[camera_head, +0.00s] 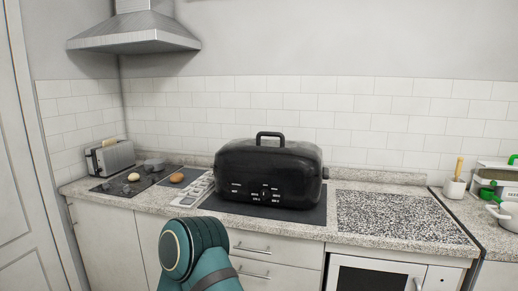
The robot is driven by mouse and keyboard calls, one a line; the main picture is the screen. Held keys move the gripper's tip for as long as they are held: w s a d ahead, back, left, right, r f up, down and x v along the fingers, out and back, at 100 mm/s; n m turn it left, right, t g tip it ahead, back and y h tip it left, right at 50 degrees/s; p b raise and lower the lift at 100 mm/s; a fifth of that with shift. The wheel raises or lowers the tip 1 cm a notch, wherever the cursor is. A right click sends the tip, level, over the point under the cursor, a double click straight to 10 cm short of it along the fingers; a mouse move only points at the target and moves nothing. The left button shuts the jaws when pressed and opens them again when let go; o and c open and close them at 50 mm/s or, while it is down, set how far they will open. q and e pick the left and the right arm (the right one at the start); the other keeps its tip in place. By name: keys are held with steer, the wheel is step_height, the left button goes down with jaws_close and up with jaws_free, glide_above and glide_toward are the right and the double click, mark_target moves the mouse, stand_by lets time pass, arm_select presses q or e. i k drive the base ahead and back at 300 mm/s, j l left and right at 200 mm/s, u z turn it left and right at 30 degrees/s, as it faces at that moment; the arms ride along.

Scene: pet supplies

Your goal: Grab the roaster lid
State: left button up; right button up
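A large black roaster (230,185) sits on a dark mat on the counter, in the middle of the head view. Its lid (290,152) is on top, with an upright loop handle (270,135) at the centre. White markings and small controls show on the roaster's front. A teal link of my arm rises from the bottom edge, in front of the cabinets and below the roaster, apart from it. Neither of my grippers is in view.
The speckled counter (405,240) has a clear patterned area right of the roaster. A toaster (110,157), a brown round item (177,178) and a white panel (195,188) lie left. A white pot (506,214) and utensil cup (454,188) stand right. A range hood (135,35) hangs upper left.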

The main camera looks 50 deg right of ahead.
mark_target(281, 157)
steer(key=i+z, duration=0.1)
steer(key=i, duration=1.4)
steer(key=i+z, duration=0.3)
steer(key=z, duration=0.2)
steer(key=i+j+z, duration=0.2)
steer(key=z, duration=0.3)
steer(key=i+z, duration=0.1)
steer(key=z, duration=1.5)
